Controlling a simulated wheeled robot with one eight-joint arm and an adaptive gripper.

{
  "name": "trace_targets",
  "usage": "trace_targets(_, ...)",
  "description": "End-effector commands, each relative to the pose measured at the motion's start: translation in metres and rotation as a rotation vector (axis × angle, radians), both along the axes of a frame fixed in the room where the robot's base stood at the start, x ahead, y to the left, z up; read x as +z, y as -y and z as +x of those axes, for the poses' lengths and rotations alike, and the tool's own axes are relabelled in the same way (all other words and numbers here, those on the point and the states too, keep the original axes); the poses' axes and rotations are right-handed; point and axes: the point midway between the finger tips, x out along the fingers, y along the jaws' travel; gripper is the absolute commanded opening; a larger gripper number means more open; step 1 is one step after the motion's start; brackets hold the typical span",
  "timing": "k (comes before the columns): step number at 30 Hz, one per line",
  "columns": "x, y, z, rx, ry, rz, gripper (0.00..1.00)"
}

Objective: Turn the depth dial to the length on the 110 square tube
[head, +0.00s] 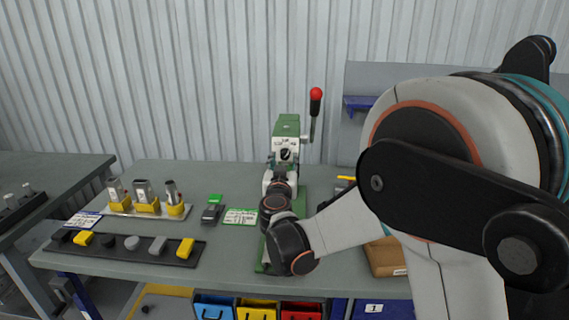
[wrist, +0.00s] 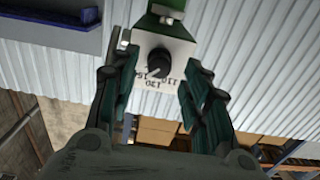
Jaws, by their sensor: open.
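The depth dial (head: 286,155) is a black knob on the white face of a green machine (head: 286,126). In the wrist view the dial (wrist: 158,63) sits between my fingers, with upside-down numbers beside it. A pale pointer mark points to its lower left there; the number it meets is too blurred to read surely. My gripper (wrist: 157,56) is open, one finger either side of the dial, with gaps showing. Three tubes stand in yellow holders on a tray at the left: left tube (head: 115,190), middle tube (head: 144,191), right tube (head: 172,192). Their markings are too small to read.
A dark strip (head: 125,248) with grey and yellow pieces lies along the front left. A green-edged card (head: 240,217) lies left of my arm. A red-knobbed lever (head: 315,103) rises at the machine's right. Coloured bins (head: 257,308) hang below the front edge.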

Motion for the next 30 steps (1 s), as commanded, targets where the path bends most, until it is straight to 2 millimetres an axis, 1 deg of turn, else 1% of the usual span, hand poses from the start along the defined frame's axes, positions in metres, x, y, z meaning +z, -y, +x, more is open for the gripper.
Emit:
trace_targets(1,-0.001,0.001,0.007,-0.001,0.0,0.0,0.43)
trace_targets(3,-0.001,0.001,0.014,0.0,0.0,0.0,0.43)
trace_targets(6,0.0,0.001,0.02,0.0,0.0,0.0,0.43)
trace_targets(16,0.0,0.001,0.023,0.001,0.0,0.0,0.43)
trace_targets(17,0.0,0.001,0.023,0.001,0.0,0.0,0.39)
trace_targets(18,0.0,0.001,0.023,0.0,0.0,0.0,0.3)
trace_targets(20,0.0,0.001,0.023,0.001,0.0,0.0,0.16)
trace_targets(21,0.0,0.001,0.023,0.001,0.0,0.0,0.07)
trace_targets(22,0.0,0.001,0.023,0.001,0.0,0.0,0.0)
trace_targets(30,0.0,0.001,0.023,0.0,0.0,-0.008,0.0)
